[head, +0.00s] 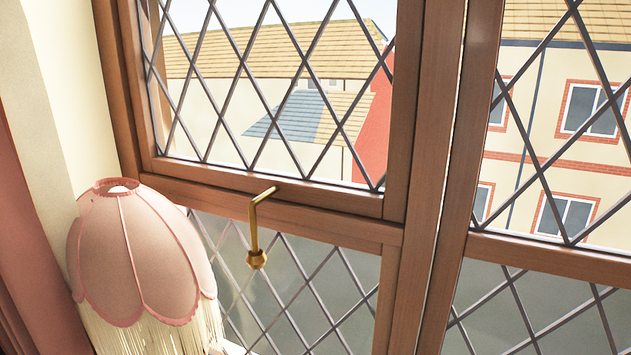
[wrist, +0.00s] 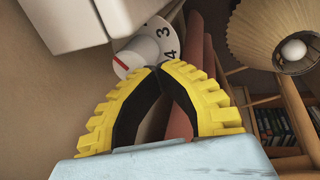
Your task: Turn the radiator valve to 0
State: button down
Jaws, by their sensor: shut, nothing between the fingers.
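The radiator valve (wrist: 136,52) shows in the wrist view, just above my fingertips. It is a white round knob with dark numerals, of which 3 and 4 can be read, and a red mark on its left side. A white part, apparently the radiator (wrist: 80,22), is at the upper left beside it. My gripper (wrist: 158,68) has yellow ribbed fingers with black inner pads, and its tips are together with nothing between them. The tips overlap the knob's lower right edge in the picture; I cannot tell whether they touch it. The head view shows neither valve nor gripper.
In the head view, a pink fringed lampshade (head: 140,255) stands at the left before a wood-framed lattice window (head: 290,202) with a brass handle (head: 256,235). In the wrist view, a pleated lampshade (wrist: 262,35) and a bookshelf (wrist: 268,120) are at the right.

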jog(key=shift+s+d+p, duration=0.35)
jog(key=shift+d+p, duration=0.3)
jog(key=shift+p, duration=0.25)
jog(key=shift+s+d+f+p, duration=0.1)
jog(key=shift+s+d+p, duration=0.05)
jog(key=shift+d+p, duration=0.5)
jog(key=shift+s+p, duration=0.4)
jog(key=shift+p, duration=0.05)
notch_tip(320, 180, up, 6)
jog(key=p, duration=0.4)
dwell(0.4)
jog(key=shift+a, duration=0.1)
